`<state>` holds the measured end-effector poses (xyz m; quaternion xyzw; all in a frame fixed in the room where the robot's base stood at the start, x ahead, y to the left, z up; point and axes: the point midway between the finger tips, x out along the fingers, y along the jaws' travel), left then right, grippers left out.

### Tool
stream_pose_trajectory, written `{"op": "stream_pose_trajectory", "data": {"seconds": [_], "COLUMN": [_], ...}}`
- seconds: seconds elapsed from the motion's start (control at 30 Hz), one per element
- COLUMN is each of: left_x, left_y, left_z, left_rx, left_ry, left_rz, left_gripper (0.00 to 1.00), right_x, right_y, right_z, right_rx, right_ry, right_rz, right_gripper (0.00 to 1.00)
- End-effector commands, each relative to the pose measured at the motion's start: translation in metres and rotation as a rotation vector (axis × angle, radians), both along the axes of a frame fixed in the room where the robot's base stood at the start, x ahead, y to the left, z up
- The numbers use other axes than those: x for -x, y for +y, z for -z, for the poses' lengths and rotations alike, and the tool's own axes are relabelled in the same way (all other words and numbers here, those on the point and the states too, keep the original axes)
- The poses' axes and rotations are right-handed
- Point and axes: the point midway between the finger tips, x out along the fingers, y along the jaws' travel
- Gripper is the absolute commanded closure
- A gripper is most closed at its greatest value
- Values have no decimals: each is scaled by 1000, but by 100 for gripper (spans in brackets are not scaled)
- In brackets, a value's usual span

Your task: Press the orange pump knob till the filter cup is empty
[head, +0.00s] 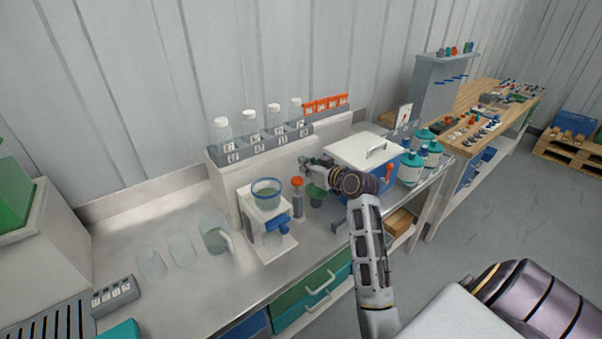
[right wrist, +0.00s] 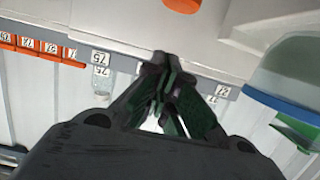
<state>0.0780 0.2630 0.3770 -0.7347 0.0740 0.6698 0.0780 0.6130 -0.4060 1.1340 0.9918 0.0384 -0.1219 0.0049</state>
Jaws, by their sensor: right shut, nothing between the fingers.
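The filter cup (head: 267,195) is clear with a blue rim, holds greenish liquid, and sits on a white stand. Its blue rim and green contents also show at the right of the right wrist view (right wrist: 290,75). The orange pump knob (head: 297,181) tops a grey post just right of the cup; an orange piece, likely this knob, is cut off at the top edge of the right wrist view (right wrist: 183,4). My right gripper (head: 304,162) is shut and empty, just above and behind the knob, apart from it. Its fingertips meet in the wrist view (right wrist: 165,62). My left gripper is not in view.
A blue box with a white lid (head: 362,151) and teal-capped bottles (head: 411,168) are to the right. A clear jug (head: 215,236) stands left of the stand.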

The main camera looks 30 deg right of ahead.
Motion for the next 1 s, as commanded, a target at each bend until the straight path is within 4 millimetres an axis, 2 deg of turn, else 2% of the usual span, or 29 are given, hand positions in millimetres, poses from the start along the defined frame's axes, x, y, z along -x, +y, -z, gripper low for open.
{"op": "stream_pose_trajectory", "data": {"seconds": [0.3, 0.6, 1.0], "left_x": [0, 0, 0], "left_y": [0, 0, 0], "left_z": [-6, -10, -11], "left_rx": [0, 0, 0], "left_ry": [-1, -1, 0], "left_rz": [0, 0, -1], "left_gripper": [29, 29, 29], "right_x": [-27, -25, -25], "right_y": [3, 3, 2], "right_z": [5, 37, 47], "right_rx": [-2, -3, 0], "right_ry": [-1, 2, 1], "right_rz": [-2, -1, 0], "right_gripper": [100, 100, 100]}}
